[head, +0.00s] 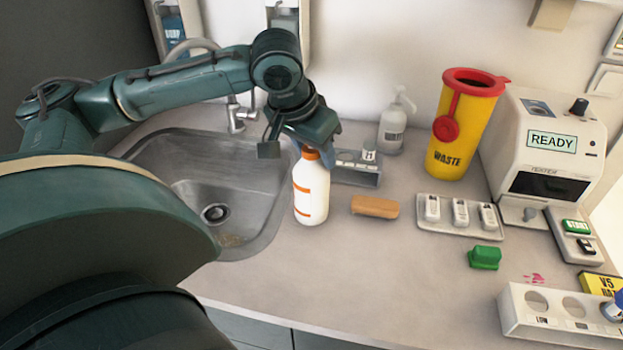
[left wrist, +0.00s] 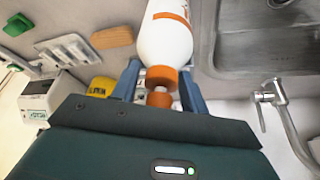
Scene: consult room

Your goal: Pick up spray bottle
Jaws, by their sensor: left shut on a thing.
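The spray bottle (head: 311,192), white with orange bands and an orange collar, stands upright at the right edge of the sink. It also shows in the left wrist view (left wrist: 165,42), with its orange collar between my fingers. My left gripper (head: 309,150) comes from above and is shut on the bottle's neck and head, which it mostly hides in the head view. In the left wrist view my left gripper (left wrist: 161,85) has one blue finger on each side of the neck. Whether the bottle's base touches the counter is hard to tell. My right gripper is not in view.
The sink (head: 150,150) with its tap (head: 238,115) lies left of the bottle. A grey holder (head: 357,173) stands close behind it, and a wooden block (head: 375,207) lies to its right. Further right are a pump bottle (head: 392,130), yellow waste bin (head: 460,130) and tester (head: 545,150).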

